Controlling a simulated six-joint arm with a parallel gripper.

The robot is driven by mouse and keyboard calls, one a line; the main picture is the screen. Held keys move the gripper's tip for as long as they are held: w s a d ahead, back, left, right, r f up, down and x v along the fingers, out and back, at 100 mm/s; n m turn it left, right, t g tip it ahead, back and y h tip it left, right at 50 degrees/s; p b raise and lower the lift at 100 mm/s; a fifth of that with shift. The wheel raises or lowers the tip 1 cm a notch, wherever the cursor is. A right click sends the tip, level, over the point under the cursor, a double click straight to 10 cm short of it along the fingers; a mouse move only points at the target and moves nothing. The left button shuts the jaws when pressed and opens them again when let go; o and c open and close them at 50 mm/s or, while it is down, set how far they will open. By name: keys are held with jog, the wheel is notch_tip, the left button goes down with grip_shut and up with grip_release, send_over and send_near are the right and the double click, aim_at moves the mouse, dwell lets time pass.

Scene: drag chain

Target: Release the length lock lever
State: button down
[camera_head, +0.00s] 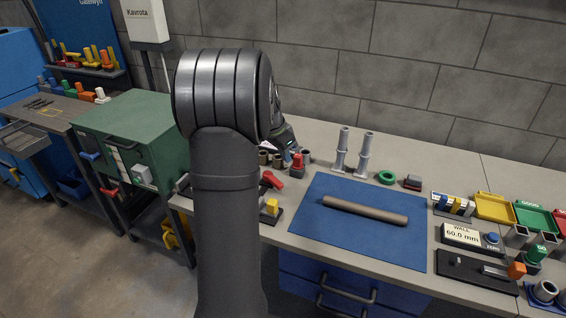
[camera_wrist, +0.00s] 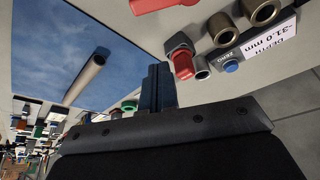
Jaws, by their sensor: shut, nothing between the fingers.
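My gripper (camera_wrist: 158,68) shows in the wrist view with its two dark fingers together and nothing between them. In the head view my own arm hides it. No part is labelled as the length lock lever. A red lever-like handle (camera_head: 272,180) lies at the left of the bench, and a red handle (camera_wrist: 160,4) is cut by the wrist view's top edge. A red-topped fixture (camera_head: 298,166) stands near it; a red-topped part (camera_wrist: 182,62) appears just right of my fingers in the wrist view. An orange-handled part (camera_head: 515,270) sits on a black plate at the right.
A brown tube (camera_head: 365,210) lies on a blue mat (camera_head: 320,240). Two grey stands (camera_head: 364,154) and a green ring (camera_head: 387,177) are behind it. A depth readout (camera_wrist: 258,45) and dark rings are near my fingers. The mat's front is clear.

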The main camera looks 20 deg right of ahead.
aim_at(277, 183)
jog(key=x, duration=0.9)
jog(key=a, duration=0.2)
jog(key=s+a, duration=0.1)
jog(key=shift+r, duration=0.3)
jog(key=shift+s+a, duration=0.1)
jog(key=shift+a, duration=0.4)
jog(key=shift+s+a+m, duration=0.1)
jog(key=shift+a+m, duration=0.15)
jog(key=shift+m, duration=0.25)
jog(key=m, duration=0.1)
jog(key=a+m+g, duration=0.1)
jog(key=a+m, duration=0.1)
jog(key=m, duration=0.1)
jog(key=shift+s+g, duration=0.3)
jog(key=shift+g, duration=0.1)
jog(key=a+m, duration=0.1)
jog(key=m, duration=0.1)
jog(key=m+g, duration=0.1)
jog(key=m, duration=0.1)
jog(key=a+m, duration=0.1)
jog(key=shift+w+a+m+g+y, duration=0.15)
jog(key=shift+a+m+g+y, duration=0.15)
jog(key=shift+a+m, duration=0.1)
jog(key=shift+w+a, duration=0.1)
jog(key=shift+a, duration=0.1)
jog(key=shift+w+a, duration=0.1)
jog(key=shift+a, duration=0.05)
